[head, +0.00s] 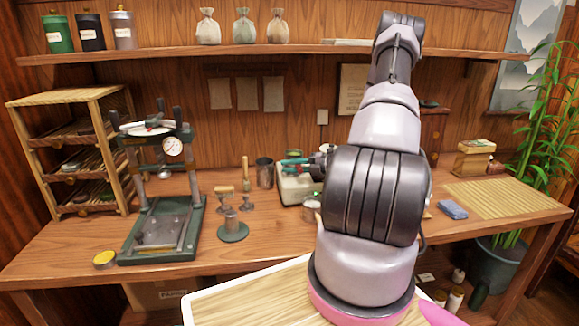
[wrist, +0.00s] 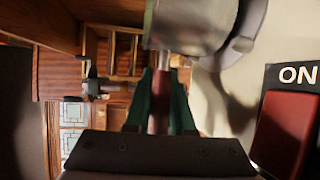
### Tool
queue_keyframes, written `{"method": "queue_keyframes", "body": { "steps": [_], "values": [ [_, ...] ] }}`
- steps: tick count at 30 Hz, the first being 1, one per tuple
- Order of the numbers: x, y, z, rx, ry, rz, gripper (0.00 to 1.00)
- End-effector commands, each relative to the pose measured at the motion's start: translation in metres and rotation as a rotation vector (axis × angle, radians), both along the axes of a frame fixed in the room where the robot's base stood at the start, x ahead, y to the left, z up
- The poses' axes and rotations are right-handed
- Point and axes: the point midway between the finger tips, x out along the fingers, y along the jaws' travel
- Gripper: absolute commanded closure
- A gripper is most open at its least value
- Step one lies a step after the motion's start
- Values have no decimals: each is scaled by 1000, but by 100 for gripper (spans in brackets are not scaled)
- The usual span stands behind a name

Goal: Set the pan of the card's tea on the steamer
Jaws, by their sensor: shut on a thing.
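My gripper (head: 293,162) is at the pale box-shaped steamer (head: 295,188), mostly behind my arm. In the wrist view its green fingers (wrist: 161,82) are shut on a reddish-brown handle. The handle belongs to a metal pan (wrist: 190,22), whose rounded side fills the top of that view. The pan's contents are hidden. The steamer's pale face (wrist: 228,95) is close to the right, with a red switch (wrist: 288,130) and the word ON. I cannot tell whether the pan touches the steamer. A framed card (head: 353,88) hangs behind, too small to read.
A green-based press (head: 160,228) stands left, beside a rack (head: 75,155) with several shelves. A dark metal cup (head: 265,172) and small tools on a round stand (head: 232,232) are left of the steamer. A bamboo mat (head: 505,198) lies right. The front bench middle is partly clear.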

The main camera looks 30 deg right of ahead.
Motion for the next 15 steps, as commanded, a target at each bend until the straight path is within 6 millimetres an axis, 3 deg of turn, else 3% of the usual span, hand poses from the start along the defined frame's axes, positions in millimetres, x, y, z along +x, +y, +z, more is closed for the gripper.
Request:
{"method": "queue_keyframes", "body": {
  "steps": [15],
  "values": [
    [0, 0, -10, 1, -1, 0, 100]
  ]
}}
